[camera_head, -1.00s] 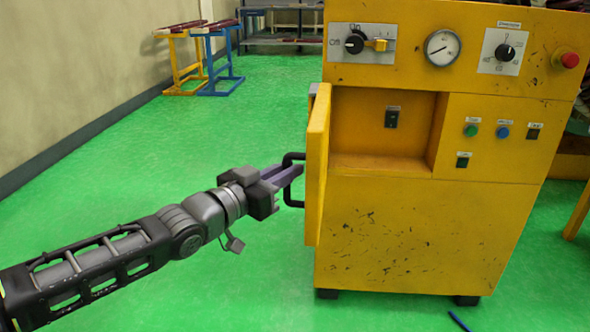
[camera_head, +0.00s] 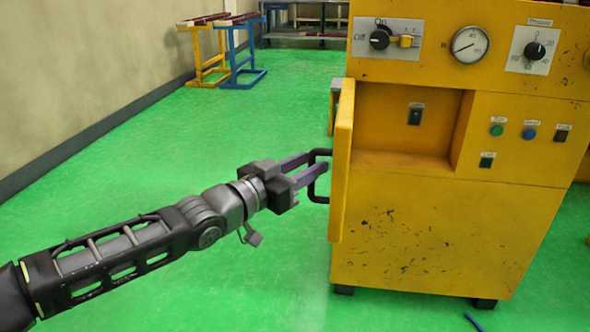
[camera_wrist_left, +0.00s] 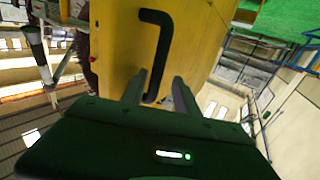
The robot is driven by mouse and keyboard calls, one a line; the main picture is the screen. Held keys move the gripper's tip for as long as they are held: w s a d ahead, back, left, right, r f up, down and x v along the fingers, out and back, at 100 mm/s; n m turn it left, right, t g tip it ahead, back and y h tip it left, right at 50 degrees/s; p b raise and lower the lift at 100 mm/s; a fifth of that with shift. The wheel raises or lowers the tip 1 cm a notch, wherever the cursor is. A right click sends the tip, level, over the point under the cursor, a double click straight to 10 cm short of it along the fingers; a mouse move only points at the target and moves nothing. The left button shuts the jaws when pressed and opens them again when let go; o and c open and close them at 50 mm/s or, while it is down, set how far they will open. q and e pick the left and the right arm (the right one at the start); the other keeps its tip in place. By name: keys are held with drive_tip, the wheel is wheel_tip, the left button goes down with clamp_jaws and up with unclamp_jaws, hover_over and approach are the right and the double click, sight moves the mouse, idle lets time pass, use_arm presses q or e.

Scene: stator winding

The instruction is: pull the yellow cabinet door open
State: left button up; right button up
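The yellow cabinet (camera_head: 430,235) stands at the right in the head view. Its yellow door (camera_head: 343,165) stands ajar at the left side, swung out and seen nearly edge-on. A black bar handle (camera_head: 312,190) sticks out from the door's left face. My left gripper (camera_head: 317,160) is at this handle with its two purple fingers apart. In the left wrist view, the handle (camera_wrist_left: 157,50) runs down between the two open fingertips (camera_wrist_left: 159,80), with gaps visible beside it. My right gripper is not in view.
The cabinet front carries knobs, a gauge (camera_head: 470,44) and buttons. Yellow and blue stands (camera_head: 238,55) are at the back left beside the wall. The green floor (camera_head: 150,140) left of the door is clear. A small blue rod (camera_head: 474,321) lies in front.

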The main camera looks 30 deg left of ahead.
use_arm(q)
drive_tip(key=s+a+p, duration=0.1)
drive_tip(key=s+p, duration=0.2)
drive_tip(key=s, duration=0.4)
drive_tip(key=shift+a, duration=0.25)
drive_tip(key=shift+s, duration=0.15)
idle(0.3)
